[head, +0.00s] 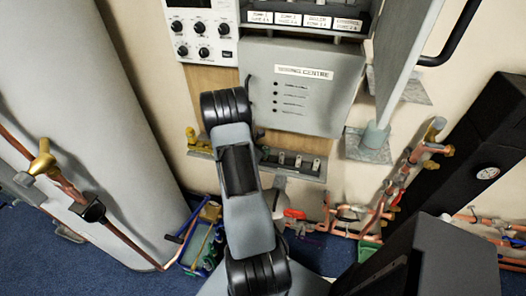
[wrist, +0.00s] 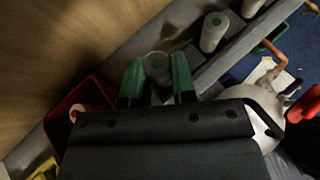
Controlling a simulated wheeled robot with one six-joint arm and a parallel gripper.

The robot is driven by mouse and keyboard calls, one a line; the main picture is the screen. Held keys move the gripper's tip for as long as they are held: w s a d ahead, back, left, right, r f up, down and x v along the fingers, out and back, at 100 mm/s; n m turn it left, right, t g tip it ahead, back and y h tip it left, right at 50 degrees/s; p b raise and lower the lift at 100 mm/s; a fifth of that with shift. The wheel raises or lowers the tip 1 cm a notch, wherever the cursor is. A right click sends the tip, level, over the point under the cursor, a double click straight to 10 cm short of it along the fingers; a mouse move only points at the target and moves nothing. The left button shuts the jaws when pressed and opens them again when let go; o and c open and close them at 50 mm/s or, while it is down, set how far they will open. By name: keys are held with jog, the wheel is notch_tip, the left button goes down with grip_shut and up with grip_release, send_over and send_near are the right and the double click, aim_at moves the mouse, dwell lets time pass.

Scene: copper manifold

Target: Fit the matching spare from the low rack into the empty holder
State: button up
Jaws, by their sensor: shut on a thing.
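My gripper (wrist: 156,75) shows in the wrist view with two green fingers, shut on a grey cylindrical spare (wrist: 157,66). The held spare is seen end-on, at a low grey rack (wrist: 237,55); I cannot tell whether it still touches the rack. Pale cylindrical spares (wrist: 213,32) stand in the rack to its right. In the head view the low rack (head: 290,174) is below the grey cabinet, partly behind my arm, and my gripper is hidden there. The open cabinet top has a row of labelled places (head: 303,20); I cannot make out which holder is empty.
A grey cabinet door (head: 408,50) stands open at the right. A red container (wrist: 72,112) lies left of my gripper, and a white rounded thing (wrist: 258,112) with a red handle (wrist: 303,103) lies right. Copper pipes (head: 400,178) run along the wall. A large grey cylinder (head: 85,110) fills the left.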

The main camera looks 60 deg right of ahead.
jog(key=shift+f+b, duration=0.75)
jog(key=shift+f, duration=0.1)
jog(key=o, duration=1)
jog(key=shift+a, duration=0.1)
jog(key=v, duration=1.3)
jog(key=shift+a+r, duration=0.15)
jog(key=shift+a, duration=0.15)
